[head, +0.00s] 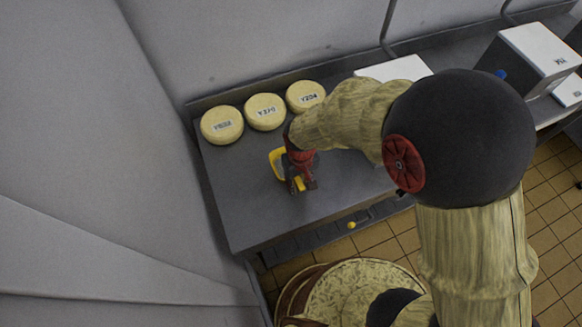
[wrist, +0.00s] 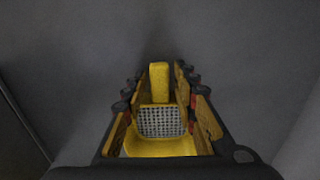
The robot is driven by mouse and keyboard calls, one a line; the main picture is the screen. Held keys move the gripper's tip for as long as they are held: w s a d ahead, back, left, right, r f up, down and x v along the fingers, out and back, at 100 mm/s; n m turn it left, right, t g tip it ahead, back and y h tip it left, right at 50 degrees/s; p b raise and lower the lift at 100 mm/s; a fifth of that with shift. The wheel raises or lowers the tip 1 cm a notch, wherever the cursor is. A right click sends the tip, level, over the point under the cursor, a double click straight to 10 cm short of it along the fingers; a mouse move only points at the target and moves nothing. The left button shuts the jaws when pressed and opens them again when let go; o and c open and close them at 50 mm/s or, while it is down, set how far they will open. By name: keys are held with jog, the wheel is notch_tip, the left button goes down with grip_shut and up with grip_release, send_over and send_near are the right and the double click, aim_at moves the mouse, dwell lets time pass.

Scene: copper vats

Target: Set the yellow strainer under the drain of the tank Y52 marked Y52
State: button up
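The yellow strainer (head: 276,163) is at the grey counter, partly hidden by my gripper in the head view. In the wrist view, the strainer (wrist: 160,147) shows a yellow rim, a grey mesh and an upright yellow bar. My gripper (head: 300,184) points down over the counter. In the wrist view its fingers (wrist: 161,80) stand on either side of the strainer, with narrow gaps beside the yellow bar, so it looks open. A white-topped box-shaped tank (head: 540,45) stands at the right with a small label that I cannot read. I cannot tell which tank is Y52.
Three pale labelled cheese wheels (head: 265,112) line the back of the counter (head: 240,200). Another white-topped box (head: 400,68) is partly behind my arm. A small yellow knob (head: 351,225) shows at the counter's front edge.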

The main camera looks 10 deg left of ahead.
jog(key=c, duration=0.6)
grip_shut()
jog(key=shift+r, duration=0.1)
jog(key=shift+r, duration=0.25)
jog(key=r+p, duration=0.2)
jog(key=r, duration=0.1)
jog(key=shift+s+d+r, duration=0.15)
jog(key=shift+s+r, duration=0.05)
jog(key=s+d+r+p, duration=0.3)
jog(key=s+d+r, duration=0.4)
jog(key=s, duration=0.4)
jog(key=shift+s+d+r+p, duration=0.25)
jog(key=shift+s+r+p, duration=0.1)
jog(key=shift+r, duration=0.55)
